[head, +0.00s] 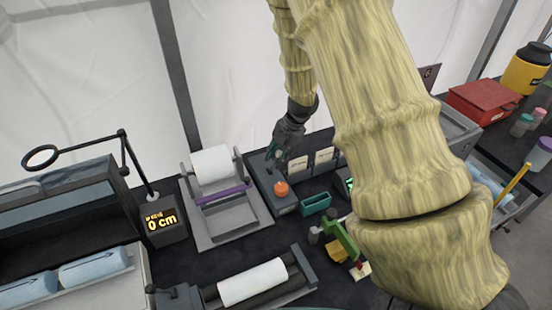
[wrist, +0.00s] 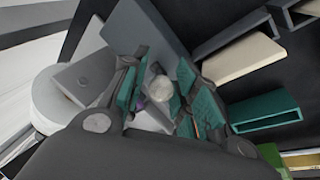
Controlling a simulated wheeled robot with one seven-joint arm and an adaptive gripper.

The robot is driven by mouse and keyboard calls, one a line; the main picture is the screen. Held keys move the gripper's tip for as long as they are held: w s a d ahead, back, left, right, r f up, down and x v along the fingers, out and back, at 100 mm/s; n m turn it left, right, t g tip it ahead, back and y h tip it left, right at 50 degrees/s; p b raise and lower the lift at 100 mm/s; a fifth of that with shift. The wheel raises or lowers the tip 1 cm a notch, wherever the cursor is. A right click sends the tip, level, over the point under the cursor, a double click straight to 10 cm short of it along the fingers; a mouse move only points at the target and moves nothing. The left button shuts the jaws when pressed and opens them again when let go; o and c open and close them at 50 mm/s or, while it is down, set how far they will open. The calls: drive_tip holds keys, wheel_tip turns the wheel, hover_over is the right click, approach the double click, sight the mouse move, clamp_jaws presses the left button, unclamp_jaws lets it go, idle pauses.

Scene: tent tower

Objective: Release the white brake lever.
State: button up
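A round white knob (wrist: 160,88), which looks like the top of the white brake lever, shows between my fingertips in the wrist view. My gripper (wrist: 163,100) has its two teal-padded fingers apart, one on each side of the knob. A gap shows beside the knob, and I cannot tell whether either pad touches it. In the head view my gripper (head: 277,157) is low over the left end of a grey unit (head: 262,178), behind an orange knob (head: 281,188). The lever is not clear there; its shaft is hidden.
Left of the gripper is a stand with a white roll (head: 211,164) and a purple bar (head: 222,194). A display (head: 161,222) reads 0 cm. A teal open box (head: 315,204) and a green-handled thing (head: 340,237) lie to the right. A second white roll (head: 252,283) is in front.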

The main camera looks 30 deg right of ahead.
drive_tip(key=v, duration=1.1)
drive_tip(key=shift+s+d+f, duration=0.1)
